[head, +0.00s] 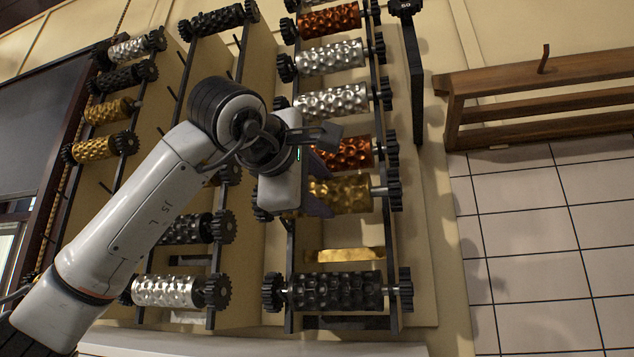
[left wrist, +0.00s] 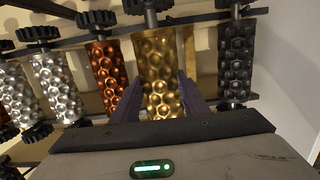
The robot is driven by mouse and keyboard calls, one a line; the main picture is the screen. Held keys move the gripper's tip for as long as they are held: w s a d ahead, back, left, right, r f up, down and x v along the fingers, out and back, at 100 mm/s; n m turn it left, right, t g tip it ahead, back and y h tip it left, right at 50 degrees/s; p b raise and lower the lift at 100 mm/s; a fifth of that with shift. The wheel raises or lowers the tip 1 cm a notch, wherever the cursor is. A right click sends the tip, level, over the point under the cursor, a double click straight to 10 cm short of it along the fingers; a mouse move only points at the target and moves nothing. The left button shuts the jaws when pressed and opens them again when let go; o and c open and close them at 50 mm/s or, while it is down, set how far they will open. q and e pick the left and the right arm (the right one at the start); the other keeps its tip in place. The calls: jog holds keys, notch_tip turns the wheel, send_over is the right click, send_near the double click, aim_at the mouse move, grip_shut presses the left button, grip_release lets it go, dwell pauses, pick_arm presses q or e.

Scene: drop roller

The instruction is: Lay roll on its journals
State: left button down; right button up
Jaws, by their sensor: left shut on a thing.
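A gold dimpled roll (head: 345,193) with dark toothed wheels at its ends lies across the black rails of the right rack. My left gripper (head: 318,190) is shut on it near its left part. The left wrist view shows the gold roll (left wrist: 160,70) between the two fingers of my left gripper (left wrist: 160,98). Whether its journals sit in the rails or just above them I cannot tell. A copper roll (head: 352,153) is just above it and a black roll (head: 338,291) is lower down. My right gripper is not in view.
More racks with rolls stand at left, one holding a gold roll (head: 95,149). A wooden bench (head: 540,68) stands at right over a tiled floor (head: 545,240).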

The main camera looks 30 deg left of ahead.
pick_arm(q)
jog(key=shift+w+a+r+p, duration=0.1)
jog(key=shift+w+a+p, duration=0.15)
jog(key=shift+w, duration=0.55)
jog(key=shift+w+a+r+p, duration=0.1)
jog(key=shift+w+a+p, duration=0.1)
jog(key=shift+w, duration=0.6)
jog(key=shift+w+a, duration=0.15)
jog(key=shift+w, duration=0.5)
jog(key=shift+w+f, duration=0.15)
jog(key=shift+f, duration=0.15)
jog(key=shift+f+b, duration=0.5)
jog(key=shift+f, duration=0.2)
jog(key=c, duration=1)
grip_release()
jog(key=shift+s+f, duration=0.3)
jog(key=shift+f, duration=0.1)
jog(key=s+b, duration=0.1)
jog(key=s, duration=0.2)
jog(key=s+d, duration=0.1)
jog(key=s, duration=0.2)
jog(key=s+b, duration=0.1)
jog(key=s, duration=0.2)
jog(key=shift+s+d+r+b, duration=0.15)
jog(key=shift+s+r+b, duration=0.1)
jog(key=shift+s+b, duration=0.05)
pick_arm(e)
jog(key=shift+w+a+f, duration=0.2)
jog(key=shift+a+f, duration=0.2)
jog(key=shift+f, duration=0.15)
